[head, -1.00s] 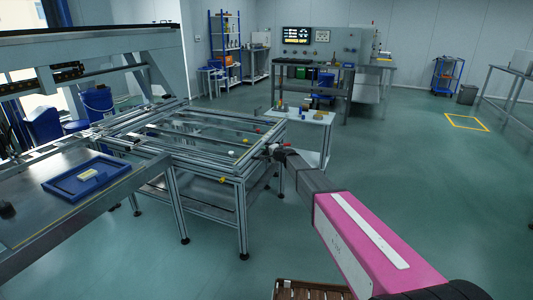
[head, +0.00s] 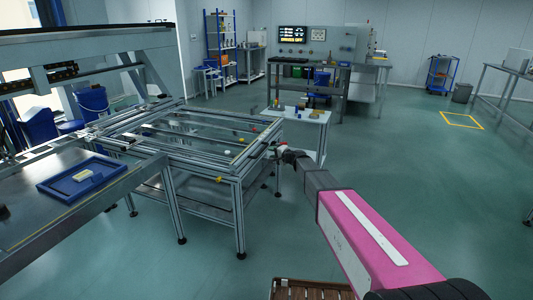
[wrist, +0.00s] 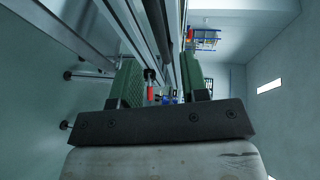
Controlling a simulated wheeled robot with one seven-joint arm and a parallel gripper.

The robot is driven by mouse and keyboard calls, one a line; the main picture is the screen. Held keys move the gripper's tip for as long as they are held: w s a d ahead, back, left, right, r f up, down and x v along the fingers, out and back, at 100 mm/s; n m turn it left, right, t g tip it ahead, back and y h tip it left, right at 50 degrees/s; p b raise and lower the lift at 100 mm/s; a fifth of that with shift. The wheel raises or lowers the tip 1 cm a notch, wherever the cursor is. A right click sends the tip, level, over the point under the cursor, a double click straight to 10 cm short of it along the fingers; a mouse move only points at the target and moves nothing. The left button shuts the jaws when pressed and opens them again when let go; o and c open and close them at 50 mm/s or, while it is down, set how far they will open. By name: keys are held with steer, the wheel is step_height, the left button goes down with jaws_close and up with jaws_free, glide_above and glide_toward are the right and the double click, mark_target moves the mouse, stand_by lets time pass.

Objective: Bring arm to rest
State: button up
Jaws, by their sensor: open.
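My arm, with a pink and white link, reaches forward from the lower right in the head view. My gripper (head: 279,149) is at its far end, close to the right edge of the aluminium frame fixture (head: 237,190). In the wrist view my gripper (wrist: 160,85) shows two green-padded fingers spread apart. A small red item (wrist: 151,93) shows in the gap between the fingers, and I cannot tell how far off it is. No object is clearly held.
A work table with a blue tray (head: 82,178) stands at the left. A small white table (head: 306,117) with several small items stands behind my gripper. A wooden crate (head: 312,289) is at the bottom edge. The green floor at the right (head: 430,170) is clear.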

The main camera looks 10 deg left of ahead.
steer(key=shift+v, duration=0.95)
steer(key=s+d+f+n+g+h, duration=0.2)
steer(key=s+d+f+g+h, duration=0.1)
steer(key=s+d, duration=0.7)
steer(key=s+d+f+n+g+h, duration=0.2)
steer(key=s+d, duration=0.7)
steer(key=s, duration=0.7)
steer(key=s+d+f+n+g+h, duration=0.2)
steer(key=s+d+f+g+h, duration=0.2)
steer(key=s+d+h, duration=0.3)
steer(key=s+d+f, duration=0.1)
steer(key=s+d, duration=0.2)
steer(key=s, duration=0.3)
steer(key=shift+s+d+f+n+g, duration=0.3)
steer(key=shift+s+f+g, duration=0.05)
steer(key=shift+g, duration=0.05)
